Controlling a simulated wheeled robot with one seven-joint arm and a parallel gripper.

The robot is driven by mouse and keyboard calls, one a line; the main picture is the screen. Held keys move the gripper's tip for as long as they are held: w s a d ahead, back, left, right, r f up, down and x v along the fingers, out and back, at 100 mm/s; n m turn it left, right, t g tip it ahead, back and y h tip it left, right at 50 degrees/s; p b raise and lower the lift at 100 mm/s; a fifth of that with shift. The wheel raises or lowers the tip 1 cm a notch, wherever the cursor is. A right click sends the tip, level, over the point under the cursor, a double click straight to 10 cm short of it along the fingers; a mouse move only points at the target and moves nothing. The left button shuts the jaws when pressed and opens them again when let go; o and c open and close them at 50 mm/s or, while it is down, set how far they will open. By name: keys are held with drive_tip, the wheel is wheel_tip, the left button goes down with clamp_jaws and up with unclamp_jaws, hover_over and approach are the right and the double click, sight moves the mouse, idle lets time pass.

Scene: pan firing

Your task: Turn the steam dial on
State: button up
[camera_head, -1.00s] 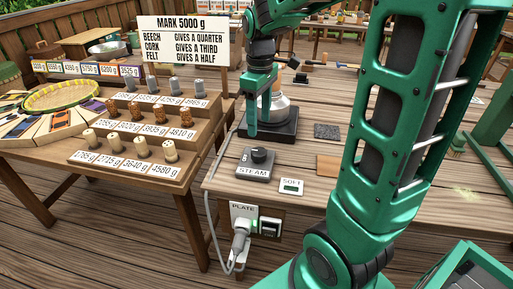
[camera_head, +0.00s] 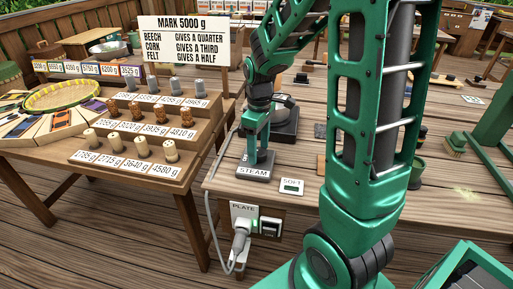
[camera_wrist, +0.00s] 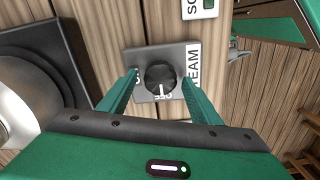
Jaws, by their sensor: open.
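The steam dial is a black round knob (camera_wrist: 160,78) with a white pointer mark, on a grey box (camera_head: 256,172) labelled STEAM. In the wrist view the pointer faces the lower edge of the picture, toward a partly covered label that seems to read OFF. My gripper (camera_wrist: 160,88) is open, with one green finger on each side of the knob. I cannot tell whether the fingers touch it. In the head view my gripper (camera_head: 256,160) is right over the box and hides the knob.
A hot plate (camera_head: 284,130) with a pan stands behind the box. A SOFT sign (camera_head: 291,187) is to its right. A PLATE switch and plug (camera_head: 243,235) hang on the bench front. A stepped rack of plugs (camera_head: 140,140) stands on the left table.

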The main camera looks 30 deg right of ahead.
drive_tip(key=shift+c, duration=0.6)
drive_tip(key=c, duration=0.9)
drive_tip(key=m, duration=0.4)
drive_tip(key=shift+m, duration=0.3)
drive_tip(key=m, duration=0.4)
drive_tip(key=shift+d+m, duration=0.1)
drive_tip(key=shift+m, duration=0.2)
drive_tip(key=m, duration=0.4)
drive_tip(key=shift+r+m, duration=0.1)
drive_tip(key=shift+m, duration=0.2)
drive_tip(key=shift+w+m, duration=0.1)
drive_tip(key=shift+m, duration=2)
